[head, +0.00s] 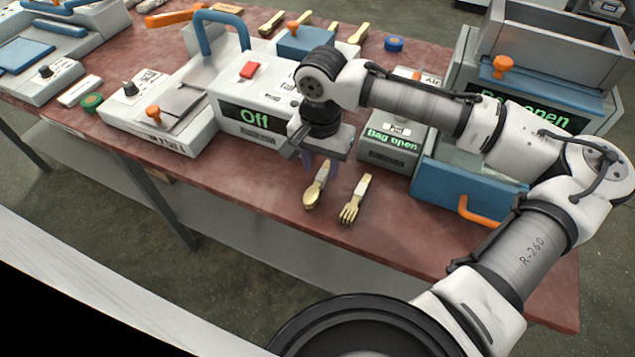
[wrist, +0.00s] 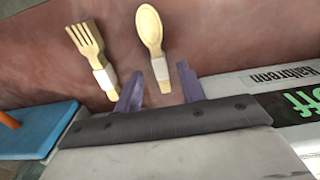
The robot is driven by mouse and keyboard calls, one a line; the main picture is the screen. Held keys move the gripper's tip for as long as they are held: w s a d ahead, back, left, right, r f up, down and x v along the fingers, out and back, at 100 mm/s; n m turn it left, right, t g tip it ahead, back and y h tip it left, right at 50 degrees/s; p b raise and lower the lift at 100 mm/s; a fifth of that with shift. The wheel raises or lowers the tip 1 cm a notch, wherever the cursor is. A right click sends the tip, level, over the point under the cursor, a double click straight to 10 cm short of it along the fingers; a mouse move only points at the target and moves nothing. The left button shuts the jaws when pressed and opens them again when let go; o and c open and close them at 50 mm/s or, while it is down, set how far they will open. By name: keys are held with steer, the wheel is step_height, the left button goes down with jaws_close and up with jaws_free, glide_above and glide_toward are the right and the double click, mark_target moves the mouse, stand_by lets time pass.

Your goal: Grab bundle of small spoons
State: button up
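The bundle of small wooden spoons (head: 313,192) lies on the red-brown table near its front edge, with a white band around its handles. In the wrist view the spoon bundle (wrist: 151,32) points away from me, bowl outward. My gripper (head: 320,172) is above the handle end, pointing down. In the wrist view its two purple fingers (wrist: 159,72) are apart, with the banded handle showing between them. I cannot tell how far above the table the fingertips are. The gripper is open and holds nothing.
A banded fork bundle (head: 351,205) lies just right of the spoons; it also shows in the wrist view (wrist: 88,42). A machine reading "Off" (head: 252,117) stands behind left. A "Bag open" machine (head: 390,152) and blue drawer (head: 445,190) stand right. Table in front is clear.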

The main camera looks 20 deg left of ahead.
steer(key=shift+f, duration=1.4)
jaws_close()
steer(key=shift+r, duration=0.1)
